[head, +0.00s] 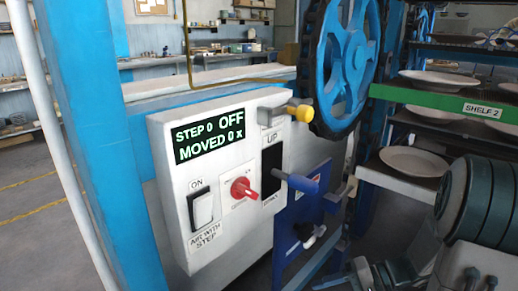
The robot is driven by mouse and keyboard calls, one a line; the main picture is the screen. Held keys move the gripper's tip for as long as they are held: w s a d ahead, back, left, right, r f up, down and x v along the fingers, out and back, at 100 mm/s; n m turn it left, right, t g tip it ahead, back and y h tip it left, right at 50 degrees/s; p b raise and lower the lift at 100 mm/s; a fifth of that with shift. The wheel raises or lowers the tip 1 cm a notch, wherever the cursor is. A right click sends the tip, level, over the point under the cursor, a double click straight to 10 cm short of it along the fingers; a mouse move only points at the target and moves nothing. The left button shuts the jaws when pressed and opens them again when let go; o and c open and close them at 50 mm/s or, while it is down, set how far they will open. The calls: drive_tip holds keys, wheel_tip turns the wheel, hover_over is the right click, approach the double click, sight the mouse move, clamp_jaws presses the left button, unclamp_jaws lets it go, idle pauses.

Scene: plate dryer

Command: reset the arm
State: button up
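My arm enters at the right edge, with thick teal and grey links. What looks like my gripper (378,274) is low at the bottom right, partly cut off by the frame edge. I cannot tell whether its fingers are open or shut, and no held object shows. It is right of and below the white control box (240,236), apart from it in the picture. The box's display (209,134) reads "STEP 0 OFF" and "MOVED 0 x".
A blue wheel (347,55) stands behind. Plates (415,161) lie on racks at right. Open floor (30,205) shows at left.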

drive_tip(key=s+r+n+h+p, duration=0.1)
drive_tip(key=s+r+h+p, duration=0.2)
drive_tip(key=r+p, duration=0.4)
drive_tip(key=s+r+t+h+p, duration=0.1)
drive_tip(key=r+h+p, duration=0.4)
drive_tip(key=r, duration=0.9)
drive_tip(key=s+r+n+t+h+p, duration=0.1)
drive_tip(key=s+r+h+p, duration=0.3)
drive_tip(key=r+p, duration=0.6)
drive_tip(key=shift+s+a+r+n+h+p, duration=0.35)
drive_tip(key=shift+r+h, duration=0.1)
drive_tip(key=shift+h, duration=0.15)
